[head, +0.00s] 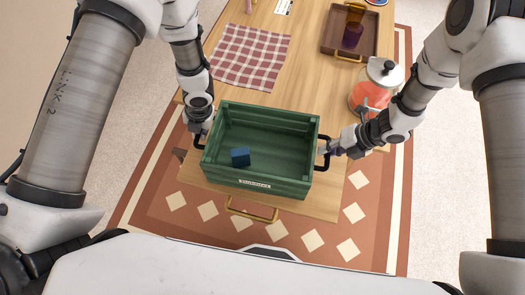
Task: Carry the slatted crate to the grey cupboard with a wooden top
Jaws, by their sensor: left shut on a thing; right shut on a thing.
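The slatted crate (258,178) is green, with a small label on its near side and a dark handle at each end. A small blue block (240,157) lies inside it. The crate is at the near end of the wooden table (270,85); I cannot tell whether it rests on the top or is held just above it. My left gripper (199,136) is shut on the crate's left handle. My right gripper (326,149) is shut on its right handle. No grey cupboard with a wooden top can be made out.
A checked cloth (250,57) lies behind the crate. A glass jar (372,88) with orange contents stands close to my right arm. A brown tray (338,41) holding a dark amber glass (353,28) is farther back. A patterned rug (195,225) surrounds the table.

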